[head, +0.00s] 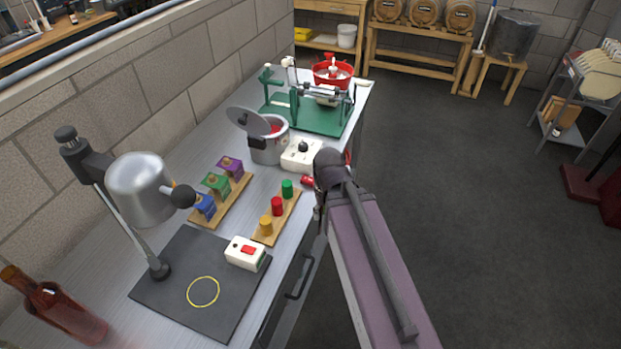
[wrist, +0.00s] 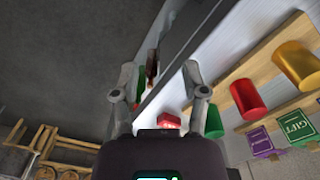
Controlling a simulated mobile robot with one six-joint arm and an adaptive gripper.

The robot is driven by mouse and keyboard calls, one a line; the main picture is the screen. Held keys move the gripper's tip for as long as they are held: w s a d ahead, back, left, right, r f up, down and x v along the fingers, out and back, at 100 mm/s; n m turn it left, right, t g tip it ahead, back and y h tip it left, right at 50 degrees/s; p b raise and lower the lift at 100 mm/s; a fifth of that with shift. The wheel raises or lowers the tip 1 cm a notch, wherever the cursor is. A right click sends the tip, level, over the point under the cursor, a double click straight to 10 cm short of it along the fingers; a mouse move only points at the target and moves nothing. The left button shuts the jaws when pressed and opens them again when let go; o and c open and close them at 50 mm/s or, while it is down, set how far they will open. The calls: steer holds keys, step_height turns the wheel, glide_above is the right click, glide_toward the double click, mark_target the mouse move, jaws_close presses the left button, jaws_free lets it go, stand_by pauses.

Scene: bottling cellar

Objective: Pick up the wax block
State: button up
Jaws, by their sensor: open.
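A small red block (head: 307,181), which looks like the wax block, lies on the bench near its right edge, beside the green cylinder. In the wrist view it shows as a red piece with pale marks (wrist: 169,121), low in the picture and partly hidden by my gripper's body. My gripper (wrist: 159,72) is open, with its two fingers apart and nothing held between them. The bench edge runs across the view beyond the fingers.
A wooden rack (head: 268,237) holds green, red and yellow cylinders left of the block. Another rack carries purple, green and blue blocks (head: 205,206). A white switch box (head: 301,155), a lidded pot (head: 268,147) and a green-based machine (head: 325,118) stand behind. Open floor lies right.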

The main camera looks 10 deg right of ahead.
steer(key=shift+a, duration=0.15)
steer(key=o, duration=0.6)
steer(key=shift+w+a+r, duration=0.1)
steer(key=shift+w, duration=0.05)
steer(key=w+r+m+p, duration=0.4)
steer(key=w, duration=0.5)
steer(key=w+r+m+p, duration=0.3)
steer(key=w+r+p, duration=0.1)
steer(key=w, duration=0.6)
steer(key=shift+w+m, duration=0.25)
steer(key=shift+m, duration=0.15)
steer(key=shift+f, duration=0.15)
steer(key=b, duration=0.9)
glide_above(308, 183)
steer(key=f, duration=0.8)
steer(key=shift+d+f, duration=0.2)
steer(key=shift+p, duration=0.3)
steer(key=shift+f, duration=0.1)
steer(key=shift+s+a+f+b, duration=0.1)
steer(key=shift+a+f+b, duration=0.05)
steer(key=shift+f+b, duration=2.45)
